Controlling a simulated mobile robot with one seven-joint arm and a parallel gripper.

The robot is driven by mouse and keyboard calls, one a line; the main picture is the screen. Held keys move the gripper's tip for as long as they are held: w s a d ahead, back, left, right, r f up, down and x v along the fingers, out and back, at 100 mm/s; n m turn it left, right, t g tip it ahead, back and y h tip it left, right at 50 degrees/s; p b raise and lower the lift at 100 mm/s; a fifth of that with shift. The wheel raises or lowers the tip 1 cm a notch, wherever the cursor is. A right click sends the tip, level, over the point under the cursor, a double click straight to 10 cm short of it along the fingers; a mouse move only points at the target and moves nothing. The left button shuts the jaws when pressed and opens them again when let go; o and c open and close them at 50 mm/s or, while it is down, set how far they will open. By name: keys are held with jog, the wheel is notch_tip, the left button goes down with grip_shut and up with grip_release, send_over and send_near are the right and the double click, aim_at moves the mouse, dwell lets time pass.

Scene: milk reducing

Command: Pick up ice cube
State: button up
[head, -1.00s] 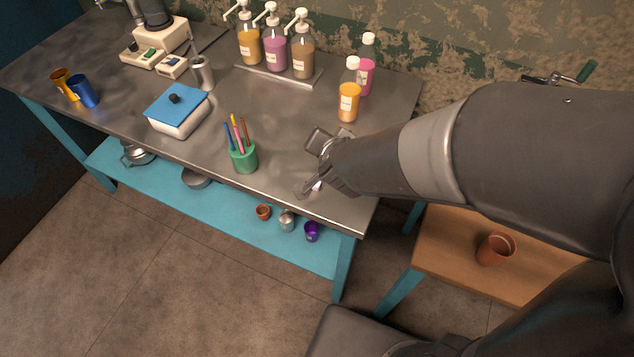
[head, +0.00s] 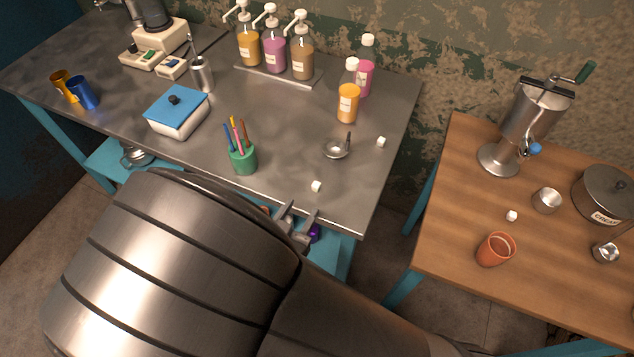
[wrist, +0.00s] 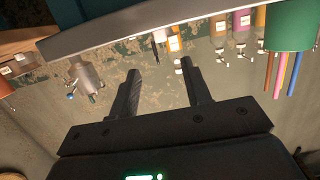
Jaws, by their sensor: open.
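A small white ice cube (head: 316,186) lies on the metal table near its front edge, right of the green pencil cup. A second white cube (head: 381,141) lies farther back on the same table, right of a small metal strainer or ladle (head: 336,149). A third white cube (head: 512,215) lies on the wooden table at right. My gripper (head: 302,208) is at the metal table's front edge, just below and left of the nearest cube in the head view. Its fingers are apart and empty; they also show in the wrist view (wrist: 158,75) with nothing between them.
The green pencil cup (head: 243,160) stands left of the nearest cube. Bottles, including an orange one (head: 348,100), stand behind. The wooden table carries a terracotta cup (head: 495,249), a hand-cranked grinder (head: 530,120) and a pot (head: 604,194). Bare metal surrounds the nearest cube.

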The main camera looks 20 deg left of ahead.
aim_at(314, 187)
jog(key=w, duration=0.2)
jog(key=w+f, duration=0.1)
jog(key=w, duration=0.1)
jog(key=shift+w, duration=0.35)
jog(key=shift+w+a+f, duration=0.1)
jog(key=shift+w+f, duration=0.2)
jog(key=shift+w, duration=0.6)
jog(key=shift+w+a+f, duration=0.1)
jog(key=shift+w+f, duration=0.15)
jog(key=shift+w, duration=0.6)
jog(key=shift+w+f, duration=0.3)
jog(key=shift+w, duration=0.6)
grip_shut()
